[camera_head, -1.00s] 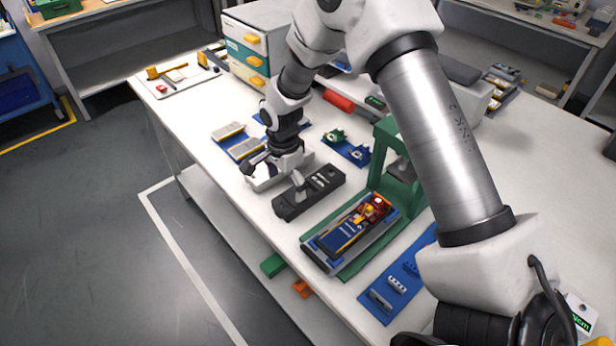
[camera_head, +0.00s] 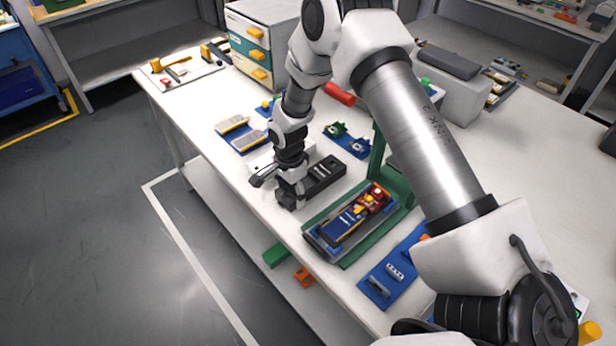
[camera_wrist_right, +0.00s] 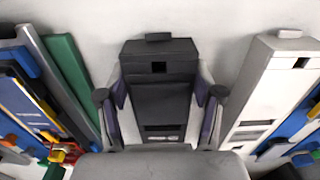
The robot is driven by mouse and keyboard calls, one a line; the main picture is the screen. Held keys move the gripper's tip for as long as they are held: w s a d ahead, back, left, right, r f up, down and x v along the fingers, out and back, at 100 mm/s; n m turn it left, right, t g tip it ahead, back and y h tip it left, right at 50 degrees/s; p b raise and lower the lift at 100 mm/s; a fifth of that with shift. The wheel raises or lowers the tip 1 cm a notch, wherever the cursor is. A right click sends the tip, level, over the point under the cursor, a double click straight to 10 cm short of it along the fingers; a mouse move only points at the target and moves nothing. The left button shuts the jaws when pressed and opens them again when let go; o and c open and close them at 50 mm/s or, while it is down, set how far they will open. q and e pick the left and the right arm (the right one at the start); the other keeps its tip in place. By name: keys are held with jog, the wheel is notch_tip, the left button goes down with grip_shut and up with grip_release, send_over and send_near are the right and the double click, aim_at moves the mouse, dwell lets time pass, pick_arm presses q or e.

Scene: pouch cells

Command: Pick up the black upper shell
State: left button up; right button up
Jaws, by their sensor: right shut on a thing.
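The black upper shell (camera_head: 326,174) is a long dark box with rectangular openings, left of the green fixture in the head view. My right gripper (camera_head: 290,196) is at its near end and covers part of it. In the right wrist view the shell (camera_wrist_right: 158,88) lies between the two fingers of my right gripper (camera_wrist_right: 160,100), one finger against each long side. The gripper is shut on it. I cannot tell whether the shell touches the table. My left gripper is not in view.
A green fixture (camera_head: 392,184) holding a blue device (camera_head: 345,226) stands close to the right of the shell. A white shell (camera_wrist_right: 270,85) lies on the other side, partly hidden by my arm in the head view. A blue tray (camera_head: 372,294) lies nearer the front.

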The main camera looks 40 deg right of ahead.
notch_tip(320, 180, up, 10)
jog(key=shift+f+b, duration=0.1)
jog(key=shift+b, duration=0.6)
jog(key=shift+w, duration=0.1)
jog(key=shift+w, duration=0.1)
